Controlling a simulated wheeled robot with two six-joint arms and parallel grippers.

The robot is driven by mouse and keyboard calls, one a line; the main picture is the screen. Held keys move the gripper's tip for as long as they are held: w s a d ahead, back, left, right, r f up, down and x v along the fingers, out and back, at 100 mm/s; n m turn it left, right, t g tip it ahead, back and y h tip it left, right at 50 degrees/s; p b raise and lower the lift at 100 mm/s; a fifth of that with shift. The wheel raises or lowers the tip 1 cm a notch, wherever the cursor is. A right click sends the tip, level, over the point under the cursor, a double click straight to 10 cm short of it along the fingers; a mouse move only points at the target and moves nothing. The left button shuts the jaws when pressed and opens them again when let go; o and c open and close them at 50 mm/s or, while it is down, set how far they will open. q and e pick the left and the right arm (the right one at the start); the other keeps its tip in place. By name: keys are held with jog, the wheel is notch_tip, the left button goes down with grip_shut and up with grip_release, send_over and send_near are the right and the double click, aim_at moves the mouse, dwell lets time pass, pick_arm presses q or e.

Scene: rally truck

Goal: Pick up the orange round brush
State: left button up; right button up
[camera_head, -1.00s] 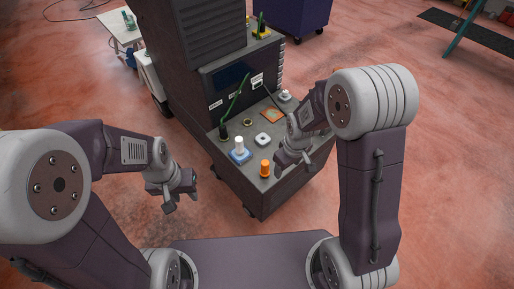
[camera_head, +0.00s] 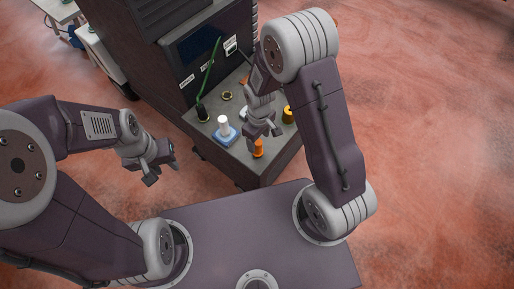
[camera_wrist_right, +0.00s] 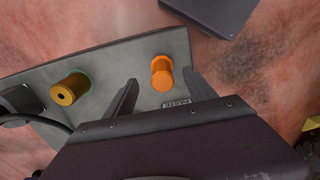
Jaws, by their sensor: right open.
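The orange round brush (camera_head: 258,148) shows as an upright orange cylinder near the front edge of the grey workbench top (camera_head: 237,155). In the right wrist view the orange brush (camera_wrist_right: 162,74) lies between the two fingers, with a gap on each side. My right gripper (camera_head: 265,138) is open and empty above and close to the brush, partly covering the bench there. Contact with the brush is not visible. My left gripper (camera_head: 161,172) looks open and empty, to the left of the bench and clear of it.
A yellow-orange cylinder (camera_head: 288,115) stands to the right of the brush; it also shows in the right wrist view (camera_wrist_right: 69,89). A white cylinder on a blue base (camera_head: 224,130) and a dark pot with a green stem (camera_head: 202,112) stand to the left. Open floor lies right of the bench.

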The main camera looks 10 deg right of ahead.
aim_at(257, 151)
notch_tip(257, 151, down, 4)
jog(key=shift+s+r+b, duration=0.1)
jog(key=shift+r+b, duration=0.1)
jog(key=shift+b, duration=0.35)
jog(key=f+b, duration=0.1)
jog(key=f, duration=0.4)
jog(key=shift+a+f+b, duration=0.1)
jog(key=shift+a+b, duration=0.1)
jog(key=shift+b, duration=0.15)
grip_shut()
jog(key=shift+w+r+p, duration=0.2)
jog(key=shift+r+p, duration=0.7)
jog(key=shift+r, duration=1.4)
jog(key=s+d+r+p, duration=0.1)
jog(key=s+d+r, duration=0.1)
jog(key=d, duration=0.3)
jog(key=s+d+r+p, duration=0.1)
jog(key=s+d+r, duration=0.1)
jog(key=d+r, duration=0.2)
jog(key=shift+s+d+r, duration=0.25)
jog(key=shift+s+d, duration=0.15)
jog(key=shift+d, duration=0.5)
